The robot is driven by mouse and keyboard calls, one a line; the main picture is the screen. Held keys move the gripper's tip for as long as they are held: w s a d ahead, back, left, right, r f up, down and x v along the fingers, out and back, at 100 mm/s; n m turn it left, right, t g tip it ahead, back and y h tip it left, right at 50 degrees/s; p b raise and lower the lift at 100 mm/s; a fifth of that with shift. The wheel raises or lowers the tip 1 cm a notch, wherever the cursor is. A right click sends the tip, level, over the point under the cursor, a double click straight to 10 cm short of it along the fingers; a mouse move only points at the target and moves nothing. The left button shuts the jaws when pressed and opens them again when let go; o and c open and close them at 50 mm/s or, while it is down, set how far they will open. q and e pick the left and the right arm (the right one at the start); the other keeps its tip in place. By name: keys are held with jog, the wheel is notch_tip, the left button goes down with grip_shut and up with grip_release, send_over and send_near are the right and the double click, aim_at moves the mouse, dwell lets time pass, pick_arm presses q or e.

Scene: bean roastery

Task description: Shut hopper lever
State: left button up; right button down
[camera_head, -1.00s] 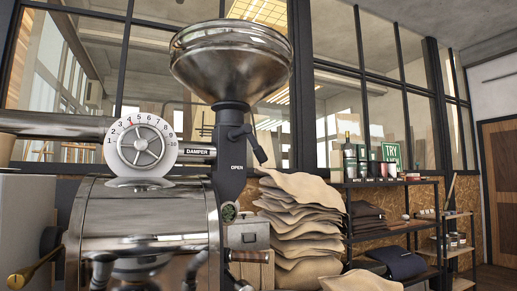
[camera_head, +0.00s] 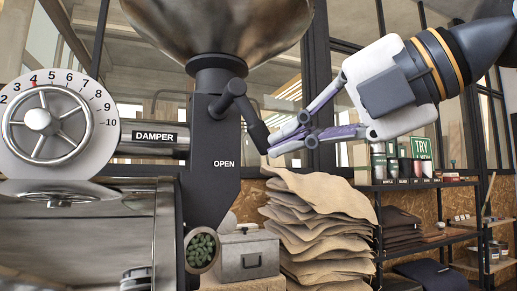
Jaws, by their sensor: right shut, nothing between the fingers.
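The hopper lever (camera_head: 243,112) is a dark handle on the neck under the metal hopper (camera_head: 225,25). It slants down and to the right, above and right of the word OPEN on the dark body (camera_head: 208,165). My right gripper (camera_head: 272,148) comes in from the right. Its fingers are shut and empty, with the tips at the lower end of the lever. I cannot tell whether they touch it. My left gripper is not in view.
A damper dial (camera_head: 58,125) is at the left. Green beans (camera_head: 201,250) show in a round opening below the lever. A grey metal box (camera_head: 247,254) and stacked burlap sacks (camera_head: 318,225) stand below my gripper. A black shelf (camera_head: 430,183) is at the right.

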aim_at(256, 140)
jog(key=shift+n, duration=0.3)
jog(key=w+a, duration=0.1)
jog(key=w, duration=0.1)
jog(key=w+a, duration=0.1)
jog(key=w, duration=0.1)
jog(key=w+a, duration=0.1)
jog(key=w, duration=0.2)
jog(key=shift+w+a+r, duration=0.1)
jog(key=shift+a+r, duration=0.3)
jog(key=shift+w, duration=0.1)
